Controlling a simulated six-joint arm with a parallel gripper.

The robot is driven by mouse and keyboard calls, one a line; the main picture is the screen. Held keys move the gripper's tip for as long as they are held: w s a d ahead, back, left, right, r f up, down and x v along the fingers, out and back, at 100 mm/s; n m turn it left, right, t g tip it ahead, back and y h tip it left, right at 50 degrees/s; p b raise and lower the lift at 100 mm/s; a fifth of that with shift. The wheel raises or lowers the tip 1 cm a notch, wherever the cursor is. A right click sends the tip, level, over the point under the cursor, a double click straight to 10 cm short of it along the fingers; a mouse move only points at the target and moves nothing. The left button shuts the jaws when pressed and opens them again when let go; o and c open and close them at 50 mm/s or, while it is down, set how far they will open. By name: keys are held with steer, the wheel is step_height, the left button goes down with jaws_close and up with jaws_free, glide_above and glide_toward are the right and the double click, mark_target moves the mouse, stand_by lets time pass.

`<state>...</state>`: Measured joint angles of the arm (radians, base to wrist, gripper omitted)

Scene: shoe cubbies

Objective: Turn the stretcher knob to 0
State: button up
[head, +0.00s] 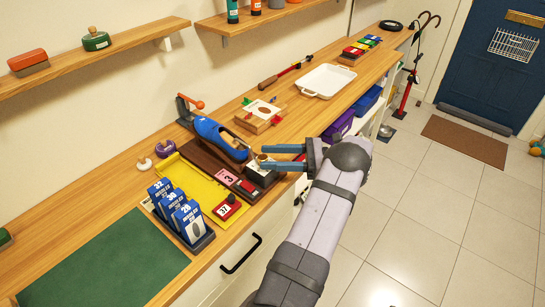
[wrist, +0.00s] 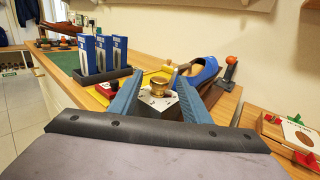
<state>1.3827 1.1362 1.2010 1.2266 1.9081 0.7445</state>
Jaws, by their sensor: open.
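A brass knob (wrist: 158,86) sits on top of a small grey metal block (wrist: 157,102) in the wrist view. In the head view the dark block (head: 260,176) stands at the front edge of the bench, beside a blue shoe (head: 222,139) on a dark wooden base. My gripper (head: 263,157) is open and empty, reaching in from the right over the block. In the wrist view its blue fingers (wrist: 156,76) lie on either side of the knob with gaps. I cannot tell whether the fingertips are level with it. No knob setting is readable.
A yellow tray (head: 185,180), a pink card reading 3 (head: 229,177) and a red block reading 37 (head: 227,208) lie left of the gripper. Blue boxes (head: 178,211) stand in a dark holder. An orange-balled lever (head: 200,104) rises behind the shoe. The green mat (head: 105,262) is bare.

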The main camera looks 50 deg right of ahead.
step_height(320, 180, up, 10)
steer(key=b, duration=0.1)
stand_by(0.5)
